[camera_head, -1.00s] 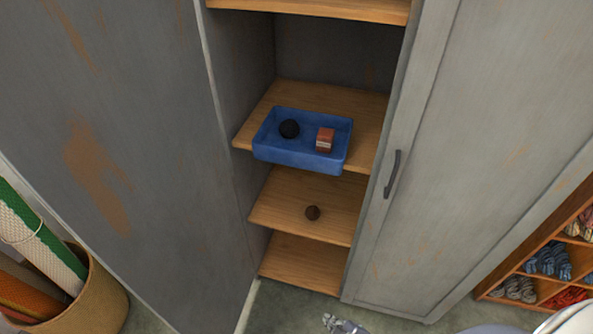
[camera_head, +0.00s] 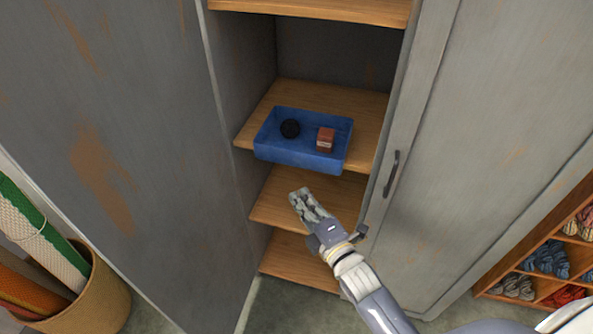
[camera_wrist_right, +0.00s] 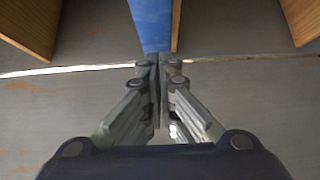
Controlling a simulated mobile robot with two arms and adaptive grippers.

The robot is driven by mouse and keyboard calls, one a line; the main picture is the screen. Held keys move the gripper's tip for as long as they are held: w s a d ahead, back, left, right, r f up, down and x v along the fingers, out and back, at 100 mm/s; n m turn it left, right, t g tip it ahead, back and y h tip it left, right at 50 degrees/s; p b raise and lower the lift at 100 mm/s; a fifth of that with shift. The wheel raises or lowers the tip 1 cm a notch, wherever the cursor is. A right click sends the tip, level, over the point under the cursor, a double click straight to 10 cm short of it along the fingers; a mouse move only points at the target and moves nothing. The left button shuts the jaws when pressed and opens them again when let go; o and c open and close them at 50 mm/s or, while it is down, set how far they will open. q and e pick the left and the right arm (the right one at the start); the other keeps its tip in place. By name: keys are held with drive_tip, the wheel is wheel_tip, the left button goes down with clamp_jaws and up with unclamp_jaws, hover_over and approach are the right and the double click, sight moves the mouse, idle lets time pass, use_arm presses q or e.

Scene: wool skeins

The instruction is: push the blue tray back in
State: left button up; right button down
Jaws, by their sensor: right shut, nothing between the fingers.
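The blue tray (camera_head: 299,160) sits on a wooden shelf (camera_head: 366,104) inside the grey cabinet, with its front part sticking out past the shelf's front edge. My right gripper (camera_head: 300,193) is shut and empty, in front of the cabinet and a little below the tray's front wall in the head view. In the right wrist view, the shut fingers (camera_wrist_right: 158,62) point at the blue tray (camera_wrist_right: 151,20), and a gap or contact cannot be told. My left gripper is out of view.
A grey cabinet door (camera_head: 100,120) stands open at the left. The right door (camera_head: 470,130) with a dark handle (camera_head: 391,174) is beside the opening. A lower shelf (camera_head: 270,205) is partly covered by my arm. A basket of rolls (camera_head: 95,295) and a yarn rack (camera_head: 530,265) stand either side.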

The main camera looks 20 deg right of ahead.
drive_tip(key=p, duration=0.1)
approach(286, 160)
drive_tip(key=w+a, duration=0.1)
drive_tip(key=a, duration=0.2)
drive_tip(key=w+d, duration=0.1)
drive_tip(key=w+d+p, duration=0.1)
drive_tip(key=w, duration=0.1)
drive_tip(key=shift+w+d, duration=0.1)
drive_tip(key=shift+d, duration=0.05)
